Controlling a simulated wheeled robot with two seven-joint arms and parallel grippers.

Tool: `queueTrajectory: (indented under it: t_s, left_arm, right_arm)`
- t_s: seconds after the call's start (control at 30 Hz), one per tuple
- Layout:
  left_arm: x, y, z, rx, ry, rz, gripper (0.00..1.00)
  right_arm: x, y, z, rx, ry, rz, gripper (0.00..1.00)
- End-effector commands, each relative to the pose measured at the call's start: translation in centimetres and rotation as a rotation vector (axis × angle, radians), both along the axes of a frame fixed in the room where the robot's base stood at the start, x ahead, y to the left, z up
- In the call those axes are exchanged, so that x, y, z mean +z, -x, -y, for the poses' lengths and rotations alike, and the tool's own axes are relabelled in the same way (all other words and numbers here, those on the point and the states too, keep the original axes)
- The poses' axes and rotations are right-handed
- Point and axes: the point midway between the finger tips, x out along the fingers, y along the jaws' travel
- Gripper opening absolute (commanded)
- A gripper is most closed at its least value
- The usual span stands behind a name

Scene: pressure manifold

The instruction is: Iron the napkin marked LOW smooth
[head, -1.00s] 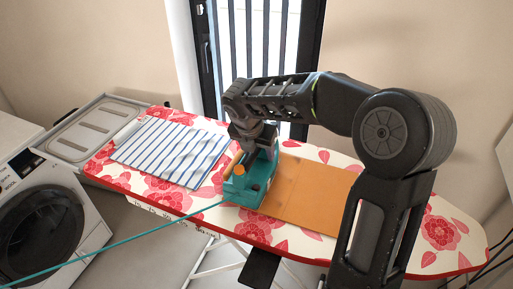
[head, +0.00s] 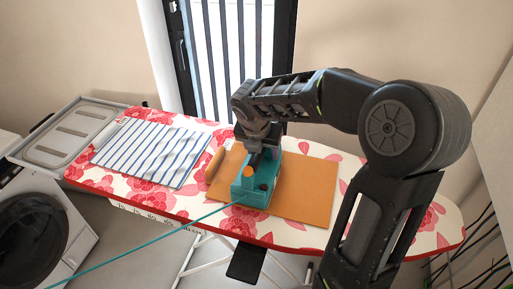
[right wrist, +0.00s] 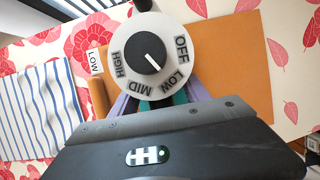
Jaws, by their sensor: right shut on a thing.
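The orange napkin (head: 308,190) lies on the ironing board, with a rolled or raised ridge (head: 214,166) along its left edge. A tag reading LOW (right wrist: 94,62) sits by its far left corner in the right wrist view. The teal iron (head: 250,190) stands on the napkin's left half, right of the ridge. My right gripper (head: 262,158) is shut on the iron from above. The iron's dial (right wrist: 149,56) shows OFF, LOW, MID and HIGH; its white mark points roughly at LOW. Cloth under the iron is hidden. My left gripper is not in view.
A blue-striped white napkin (head: 150,152) lies on the board's left part. The floral ironing board (head: 105,185) has bare room on the right. A teal cord (head: 150,246) runs from the iron to the lower left. A washing machine (head: 40,225) stands at the left.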

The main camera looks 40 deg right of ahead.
Motion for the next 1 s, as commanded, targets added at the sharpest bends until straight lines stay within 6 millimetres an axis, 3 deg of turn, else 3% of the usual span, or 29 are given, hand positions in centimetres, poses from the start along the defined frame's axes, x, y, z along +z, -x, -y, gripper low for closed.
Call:
queueTrajectory:
  t_s: [0.5, 1.0]
  left_arm:
    - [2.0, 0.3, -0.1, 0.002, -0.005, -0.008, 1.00]
    - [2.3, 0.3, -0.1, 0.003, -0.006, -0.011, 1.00]
  right_arm:
    - [0.2, -2.2, 3.2, -0.001, 0.001, 0.000, 0.09]
    - [0.0, -5.3, 1.0, 0.004, 0.000, 0.002, 0.09]
